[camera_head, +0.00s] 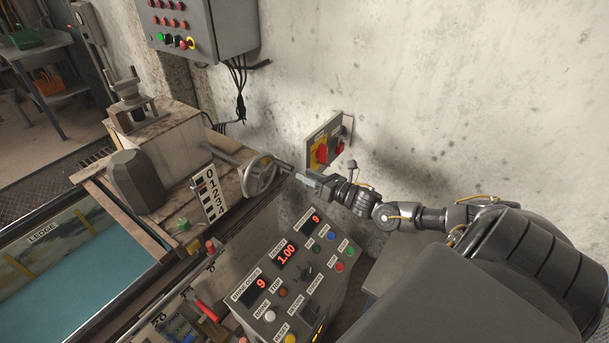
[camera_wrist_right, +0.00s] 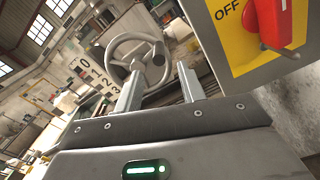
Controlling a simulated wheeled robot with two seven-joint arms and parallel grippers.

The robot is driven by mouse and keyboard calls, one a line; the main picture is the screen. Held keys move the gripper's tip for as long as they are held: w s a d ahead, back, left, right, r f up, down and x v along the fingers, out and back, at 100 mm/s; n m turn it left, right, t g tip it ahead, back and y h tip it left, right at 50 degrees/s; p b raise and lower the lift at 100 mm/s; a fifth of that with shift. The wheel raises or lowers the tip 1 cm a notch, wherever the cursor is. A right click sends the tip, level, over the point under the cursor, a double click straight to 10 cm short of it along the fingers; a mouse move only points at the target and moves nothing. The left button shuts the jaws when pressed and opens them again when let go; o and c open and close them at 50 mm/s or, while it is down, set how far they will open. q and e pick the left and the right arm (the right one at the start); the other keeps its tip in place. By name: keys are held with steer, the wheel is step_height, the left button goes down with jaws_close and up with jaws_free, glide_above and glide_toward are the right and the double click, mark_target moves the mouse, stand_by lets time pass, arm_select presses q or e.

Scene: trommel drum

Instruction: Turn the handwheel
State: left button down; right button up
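The handwheel (camera_head: 250,176) is a grey metal wheel at the right end of the machine's worn top, beside a scale plate (camera_head: 208,194) numbered from 0 upward. In the right wrist view the handwheel (camera_wrist_right: 137,42) is ahead of the fingers, with its spokes and a round knob showing. My right gripper (camera_head: 288,169) comes in from the right, with its tips close to the wheel's right side. In the wrist view my right gripper (camera_wrist_right: 158,80) has its two fingers apart with nothing between them. Whether a finger touches the wheel cannot be told. My left gripper is not in view.
A red and yellow OFF switch (camera_head: 322,152) is on the wall just above my right gripper; it looms close in the wrist view (camera_wrist_right: 272,25). A control console (camera_head: 290,275) with red displays stands below. A grey box (camera_head: 205,30) with buttons hangs above.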

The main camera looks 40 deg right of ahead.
mark_target(276, 161)
steer(key=w+m, duration=0.2)
steer(key=m, duration=0.8)
steer(key=w+a+m, duration=0.1)
steer(key=w+m, duration=0.2)
steer(key=m, duration=0.8)
steer(key=w+a+m+p, duration=0.1)
steer(key=w+m, duration=0.2)
steer(key=m, duration=0.7)
steer(key=shift+w+a+m, duration=0.15)
steer(key=shift+w+m, duration=0.05)
steer(key=shift+m, duration=0.1)
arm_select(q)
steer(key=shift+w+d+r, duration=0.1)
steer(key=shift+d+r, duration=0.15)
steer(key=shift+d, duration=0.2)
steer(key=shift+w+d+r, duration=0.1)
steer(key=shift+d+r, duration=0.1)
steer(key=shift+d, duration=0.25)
